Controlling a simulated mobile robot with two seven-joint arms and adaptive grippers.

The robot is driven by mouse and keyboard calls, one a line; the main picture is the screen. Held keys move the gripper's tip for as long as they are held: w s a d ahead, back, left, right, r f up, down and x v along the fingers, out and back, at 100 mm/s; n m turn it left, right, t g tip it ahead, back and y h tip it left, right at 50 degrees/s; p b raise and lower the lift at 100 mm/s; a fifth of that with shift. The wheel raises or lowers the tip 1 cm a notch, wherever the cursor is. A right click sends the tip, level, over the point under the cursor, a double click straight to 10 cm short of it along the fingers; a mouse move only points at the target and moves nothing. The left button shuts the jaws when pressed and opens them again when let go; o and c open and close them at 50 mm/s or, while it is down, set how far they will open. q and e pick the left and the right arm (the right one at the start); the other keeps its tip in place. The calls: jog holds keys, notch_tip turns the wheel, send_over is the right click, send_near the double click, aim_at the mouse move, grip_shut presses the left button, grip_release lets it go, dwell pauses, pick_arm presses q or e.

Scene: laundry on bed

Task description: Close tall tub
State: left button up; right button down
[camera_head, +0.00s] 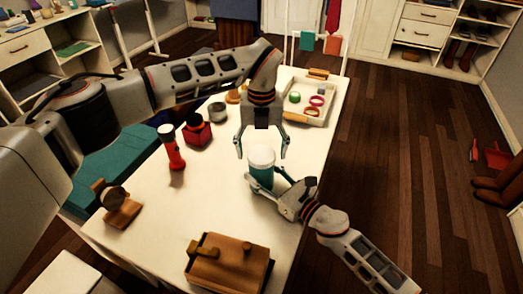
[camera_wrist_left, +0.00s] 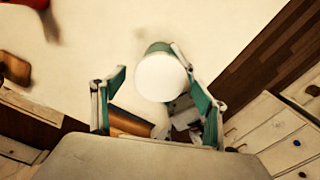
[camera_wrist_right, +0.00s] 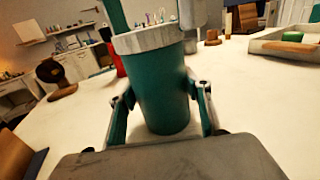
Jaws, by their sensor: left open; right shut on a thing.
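The tall tub is a teal cylinder (camera_head: 262,178) standing upright on the white table, with a white lid (camera_head: 261,157) on its top. The lid looks level; I cannot tell how tightly it is seated. My right gripper (camera_head: 268,181) is shut on the tub's body from the front right; its fingers flank the teal wall (camera_wrist_right: 165,95) in the right wrist view. My left gripper (camera_head: 262,151) points down over the tub, open, with one finger on each side of the lid. The left wrist view shows the round lid top (camera_wrist_left: 161,78) between its fingers.
A red flashlight (camera_head: 171,147), a red box (camera_head: 197,130) and a wooden stand (camera_head: 116,205) are on the left of the table. A wooden box (camera_head: 230,262) is at the front. A tray (camera_head: 334,101) with small rings is at the back right.

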pick_arm(q)
notch_tip(320, 180, up, 12)
dwell(0.4)
jog(key=shift+f, duration=0.1)
pick_arm(e)
jog(key=c, duration=0.9)
grip_release()
jog(key=v, duration=1.2)
